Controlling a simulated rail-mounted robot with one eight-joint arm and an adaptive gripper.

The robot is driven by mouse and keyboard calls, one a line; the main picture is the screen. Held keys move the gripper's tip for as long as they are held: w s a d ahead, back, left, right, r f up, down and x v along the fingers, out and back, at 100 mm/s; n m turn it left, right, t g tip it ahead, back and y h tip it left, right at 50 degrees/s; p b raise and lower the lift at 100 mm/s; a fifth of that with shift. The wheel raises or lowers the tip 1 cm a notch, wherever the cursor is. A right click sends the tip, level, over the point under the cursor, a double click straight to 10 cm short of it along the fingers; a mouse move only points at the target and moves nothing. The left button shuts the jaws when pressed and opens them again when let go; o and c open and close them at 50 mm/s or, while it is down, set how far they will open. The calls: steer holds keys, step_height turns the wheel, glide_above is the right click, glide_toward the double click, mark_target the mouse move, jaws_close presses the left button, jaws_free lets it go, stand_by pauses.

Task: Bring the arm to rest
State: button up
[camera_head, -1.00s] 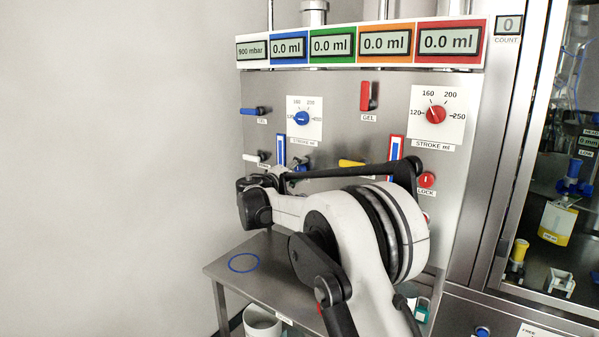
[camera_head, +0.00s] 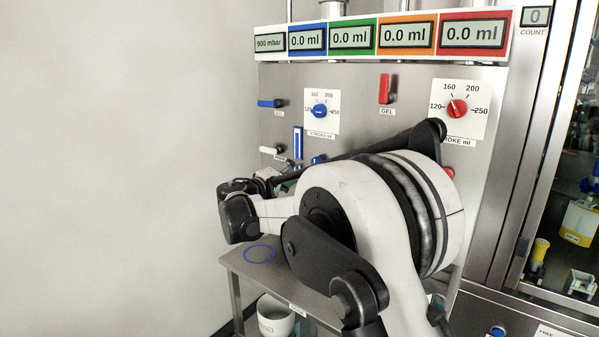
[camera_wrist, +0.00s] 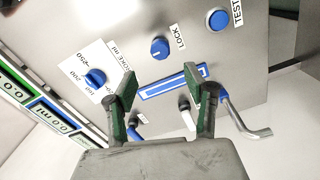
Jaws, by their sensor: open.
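My gripper (camera_wrist: 160,84) is open in the wrist view, its two green-padded fingers apart with nothing held between them. It faces the steel control panel (camera_wrist: 215,52), with a blue-and-white slot strip (camera_wrist: 172,83) beyond the fingertips. I cannot tell how far the fingertips are from the panel. In the head view my arm is folded in front of the panel (camera_head: 355,80), and my fingers are mostly hidden behind the arm and wrist.
The wrist view shows a blue LOCK knob (camera_wrist: 159,48), a blue TEST button (camera_wrist: 217,19), a blue dial (camera_wrist: 95,78) and a bent metal spout (camera_wrist: 246,122). In the head view, a steel table (camera_head: 236,262) stands below, above a white bucket (camera_head: 275,318).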

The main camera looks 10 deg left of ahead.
stand_by(0.3)
steer(key=s+d+r+m+g+y, duration=0.1)
steer(key=s+d+g, duration=0.1)
steer(key=s+d, duration=0.55)
steer(key=s+d+m+g+y, duration=0.15)
steer(key=s+d, duration=0.35)
steer(key=d, duration=0.6)
steer(key=s+d+r+m+g, duration=0.1)
steer(key=s+d+m+g, duration=0.15)
steer(key=s+d, duration=0.55)
steer(key=s+d+f+m+y, duration=0.1)
steer(key=s+f, duration=0.3)
steer(key=s, duration=0.5)
steer(key=s+d+f+m+g+y, duration=0.1)
steer(key=s+d+f+y, duration=0.2)
steer(key=s, duration=0.7)
steer(key=s+d+f+m+g+y, duration=0.1)
steer(key=s+d+f+y, duration=0.1)
steer(key=s+f, duration=0.4)
steer(key=s+d, duration=0.1)
steer(key=s, duration=0.3)
steer(key=shift+s+m, duration=0.2)
steer(key=shift+m, duration=0.2)
steer(key=shift+y, duration=0.25)
